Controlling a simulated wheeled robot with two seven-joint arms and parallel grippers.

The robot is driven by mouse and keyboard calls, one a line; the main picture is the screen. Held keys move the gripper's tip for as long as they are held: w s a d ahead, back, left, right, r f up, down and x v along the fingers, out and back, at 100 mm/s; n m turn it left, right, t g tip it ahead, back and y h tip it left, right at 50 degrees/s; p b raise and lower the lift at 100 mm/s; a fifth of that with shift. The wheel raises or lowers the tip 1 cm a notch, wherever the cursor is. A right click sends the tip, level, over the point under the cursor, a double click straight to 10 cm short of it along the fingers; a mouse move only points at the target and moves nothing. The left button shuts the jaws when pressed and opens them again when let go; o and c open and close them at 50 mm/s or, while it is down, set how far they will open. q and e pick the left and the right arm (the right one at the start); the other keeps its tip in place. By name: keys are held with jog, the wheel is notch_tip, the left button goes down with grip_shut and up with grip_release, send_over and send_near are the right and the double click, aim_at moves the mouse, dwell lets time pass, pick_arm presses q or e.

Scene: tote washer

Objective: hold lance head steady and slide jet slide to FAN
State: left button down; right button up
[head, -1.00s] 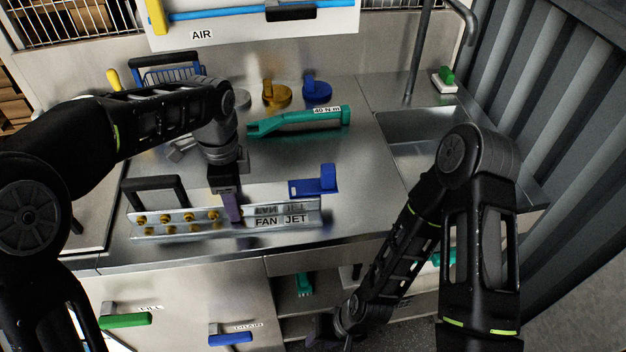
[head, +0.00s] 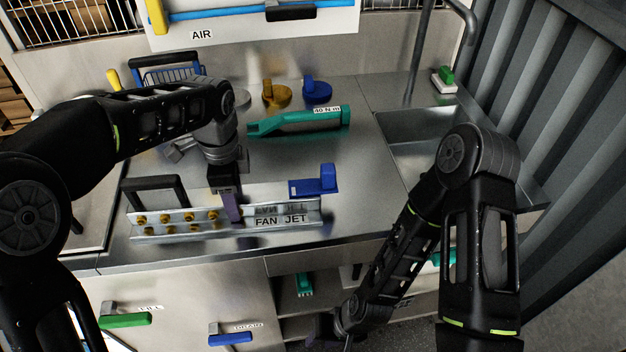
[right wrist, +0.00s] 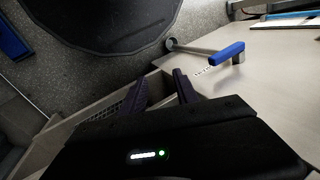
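The lance head (head: 180,232) is a long metal bar on the counter with brass nozzles along its left part and a black handle (head: 153,183) behind it. FAN (head: 266,222) and JET (head: 295,219) labels are at its right part. The blue jet slide (head: 327,180) stands at the right end, on the JET side. My left gripper (head: 232,208) points down at the middle of the bar, a purple finger against it; its grip is hidden. My right gripper (head: 322,328) hangs low in front of the counter, away from the lance head. In the right wrist view (right wrist: 160,90) its fingers are apart and empty.
A teal torque wrench (head: 300,121) lies behind the lance head. Yellow (head: 276,94) and blue (head: 317,92) knobbed discs stand farther back. A sink (head: 425,130) is at the right. Green (head: 125,321) and blue (head: 232,338) handles stick out of the counter front.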

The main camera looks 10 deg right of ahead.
jog(key=shift+w+d+r, duration=0.1)
jog(key=c, duration=0.3)
jog(key=shift+w+d+r, duration=0.1)
jog(key=shift+w+r, duration=0.05)
jog(key=shift+r, duration=0.1)
jog(key=shift+c, duration=0.6)
jog(key=shift+g, duration=0.7)
jog(key=r, duration=0.5)
jog(key=shift+w+a, duration=0.35)
grip_shut()
jog(key=a+r+n+g+y, duration=0.15)
jog(key=a+r+y, duration=0.35)
jog(key=r, duration=0.8)
jog(key=w+d+r+t, duration=0.2)
jog(key=w+d+r, duration=0.1)
jog(key=w+r, duration=0.5)
jog(key=w+d+r+t+h, duration=0.2)
jog(key=w+d+r, duration=0.1)
jog(key=d+r, duration=0.6)
jog(key=w+d+r+t+h, duration=0.1)
jog(key=w+d+r+t, duration=0.2)
jog(key=d+r, duration=0.7)
jog(key=shift+w+d+r+n+h, duration=0.2)
jog(key=shift+w+r+n+h, duration=0.25)
jog(key=shift+w+r, duration=0.2)
